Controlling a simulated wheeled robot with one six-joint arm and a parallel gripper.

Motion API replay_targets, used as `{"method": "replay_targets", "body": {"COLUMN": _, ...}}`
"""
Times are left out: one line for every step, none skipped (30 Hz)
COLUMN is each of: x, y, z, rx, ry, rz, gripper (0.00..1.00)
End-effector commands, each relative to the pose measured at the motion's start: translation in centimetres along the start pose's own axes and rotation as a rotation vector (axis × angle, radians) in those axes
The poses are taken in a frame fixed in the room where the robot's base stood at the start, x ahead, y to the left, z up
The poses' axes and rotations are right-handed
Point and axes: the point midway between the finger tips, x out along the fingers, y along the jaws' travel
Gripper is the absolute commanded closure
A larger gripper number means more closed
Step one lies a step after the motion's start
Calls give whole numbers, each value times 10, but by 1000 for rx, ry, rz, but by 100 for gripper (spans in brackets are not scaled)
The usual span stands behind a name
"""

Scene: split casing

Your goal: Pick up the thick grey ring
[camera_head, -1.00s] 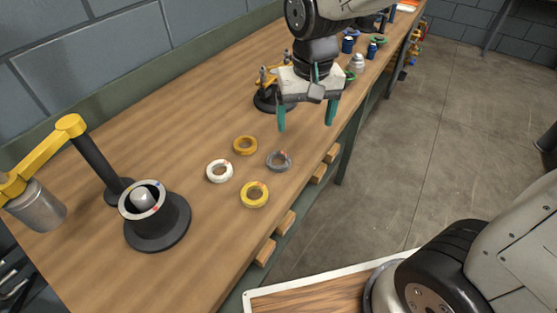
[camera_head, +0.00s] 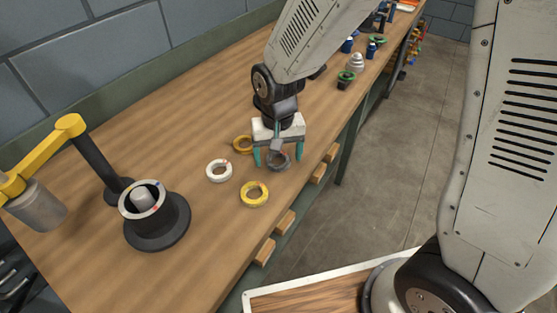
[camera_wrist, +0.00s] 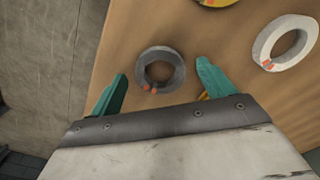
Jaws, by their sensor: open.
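The thick grey ring (camera_head: 279,161) lies flat on the wooden bench. In the wrist view the grey ring (camera_wrist: 160,70) shows whole, with small red marks on its near rim. My gripper (camera_head: 272,163) is over the ring, its two teal fingers pointing down. In the wrist view my gripper (camera_wrist: 160,85) is open, with one finger on each side of the ring and a gap on both sides. Nothing is held. I cannot tell the exact height of the fingertips above the bench.
A white ring (camera_head: 219,171), a yellow ring (camera_head: 254,194) and a partly hidden orange ring (camera_head: 242,144) lie close by. A black casing (camera_head: 158,222) and a yellow-armed stand (camera_head: 42,157) are at left. Wooden blocks (camera_head: 265,252) line the bench's front edge.

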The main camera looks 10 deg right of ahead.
Motion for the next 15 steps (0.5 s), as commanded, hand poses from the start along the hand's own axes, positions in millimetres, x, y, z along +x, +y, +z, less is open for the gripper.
{"method": "replay_targets", "body": {"x": 2, "y": 0, "z": 0, "rx": 0, "ry": 1, "rz": 0, "gripper": 19}}
{"method": "replay_targets", "body": {"x": 2, "y": 0, "z": 0, "rx": 0, "ry": 1, "rz": -1, "gripper": 19}}
{"method": "replay_targets", "body": {"x": 2, "y": 0, "z": 0, "rx": 0, "ry": 2, "rz": -1, "gripper": 19}}
{"method": "replay_targets", "body": {"x": 2, "y": 0, "z": 0, "rx": 0, "ry": 2, "rz": -1, "gripper": 19}}
{"method": "replay_targets", "body": {"x": 2, "y": 0, "z": 0, "rx": 0, "ry": 2, "rz": -1, "gripper": 19}}
{"method": "replay_targets", "body": {"x": 2, "y": 0, "z": 0, "rx": 0, "ry": 2, "rz": -1, "gripper": 19}}
{"method": "replay_targets", "body": {"x": 2, "y": 0, "z": 0, "rx": 0, "ry": 2, "rz": -1, "gripper": 19}}
{"method": "replay_targets", "body": {"x": 2, "y": 0, "z": 0, "rx": 0, "ry": 2, "rz": -1, "gripper": 27}}
{"method": "replay_targets", "body": {"x": 2, "y": 0, "z": 0, "rx": 0, "ry": 2, "rz": -1, "gripper": 38}}
{"method": "replay_targets", "body": {"x": 2, "y": 0, "z": 0, "rx": 0, "ry": 2, "rz": -1, "gripper": 47}}
{"method": "replay_targets", "body": {"x": 1, "y": 0, "z": 0, "rx": -1, "ry": 2, "rz": -1, "gripper": 55}}
{"method": "replay_targets", "body": {"x": 1, "y": 0, "z": 0, "rx": -1, "ry": 2, "rz": -1, "gripper": 66}}
{"method": "replay_targets", "body": {"x": 1, "y": 0, "z": 0, "rx": 0, "ry": 2, "rz": -1, "gripper": 67}}
{"method": "replay_targets", "body": {"x": 1, "y": 0, "z": 0, "rx": 0, "ry": 2, "rz": -1, "gripper": 67}}
{"method": "replay_targets", "body": {"x": 1, "y": 0, "z": 0, "rx": 0, "ry": 2, "rz": -1, "gripper": 67}}
